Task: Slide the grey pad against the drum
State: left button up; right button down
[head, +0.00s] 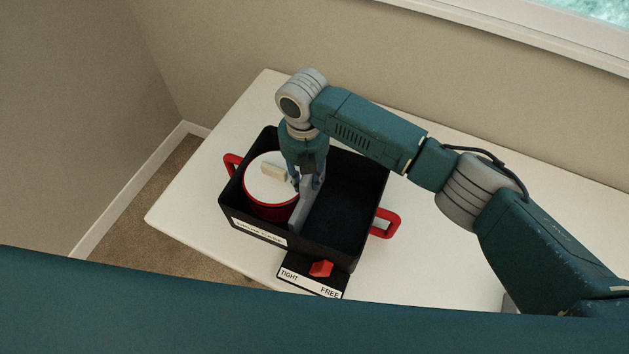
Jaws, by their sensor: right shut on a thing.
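The drum (262,192), red with a white top, stands in the left part of a black box (374,190) with red handles. The grey pad (301,212) is an upright plate in the box, just right of the drum. It looks very close to the drum's right side, but I cannot tell whether they touch. My right gripper (307,182) points down into the box and is shut on the upper part of the pad. The gripper hides part of the pad and the drum's right rim. My left gripper is not in view.
A small beige block (274,172) lies on the drum's top. A red knob (321,268) sits on a plate marked TIGHT and FREE at the box's front. The box's right half is empty. The white table (190,205) is otherwise clear, with walls behind it.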

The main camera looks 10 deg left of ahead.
jog(key=shift+d, duration=0.1)
jog(key=shift+s+d, duration=0.1)
jog(key=shift+d, duration=0.05)
jog(key=c, duration=1.5)
grip_release()
jog(key=shift+d+r, duration=0.1)
jog(key=shift+c, duration=0.2)
jog(key=shift+o, duration=0.8)
jog(key=shift+r, duration=0.2)
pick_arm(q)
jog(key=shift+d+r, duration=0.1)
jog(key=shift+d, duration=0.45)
pick_arm(e)
notch_tip(320, 180, up, 12)
jog(key=shift+f, duration=0.2)
